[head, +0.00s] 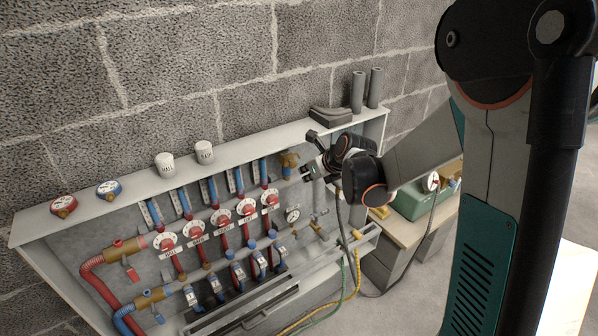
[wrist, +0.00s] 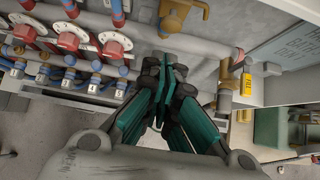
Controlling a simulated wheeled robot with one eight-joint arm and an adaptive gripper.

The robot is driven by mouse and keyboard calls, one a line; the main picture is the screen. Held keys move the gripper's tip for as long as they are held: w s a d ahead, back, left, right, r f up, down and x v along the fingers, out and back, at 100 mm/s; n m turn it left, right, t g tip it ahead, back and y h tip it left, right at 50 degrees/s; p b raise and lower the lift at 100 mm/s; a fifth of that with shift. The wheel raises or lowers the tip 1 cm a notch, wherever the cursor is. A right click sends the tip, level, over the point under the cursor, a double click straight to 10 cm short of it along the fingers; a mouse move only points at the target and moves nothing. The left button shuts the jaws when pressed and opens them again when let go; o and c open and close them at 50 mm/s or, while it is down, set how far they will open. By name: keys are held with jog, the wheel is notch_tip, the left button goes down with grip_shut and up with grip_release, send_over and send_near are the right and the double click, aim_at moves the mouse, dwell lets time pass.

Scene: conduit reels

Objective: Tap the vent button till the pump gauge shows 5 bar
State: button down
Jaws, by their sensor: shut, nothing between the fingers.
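The green pump (head: 416,199) stands on the bench at the right, partly behind my arm. It also shows at the right edge of the wrist view (wrist: 301,133). Its round white gauge (head: 431,182) faces me, but the reading is too small to tell. I cannot make out the vent button. My gripper (head: 308,173) is shut and empty, in front of the right part of the pipe panel and left of the pump, apart from it. In the wrist view, its green fingers (wrist: 170,75) meet close to a grey pipe.
The panel holds several red dials (head: 247,207), blue-handled valves (head: 259,266) and a brass fitting (head: 289,163). A small gauge (head: 293,215) sits at its right. A yellow hose (head: 355,272) hangs in front.

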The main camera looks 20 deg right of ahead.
jog(key=p+v, duration=0.2)
jog(key=v, duration=0.6)
jog(key=shift+d+p, duration=0.15)
jog(key=shift+p, duration=0.15)
jog(key=shift+w+r, duration=0.1)
jog(key=shift+r, duration=0.05)
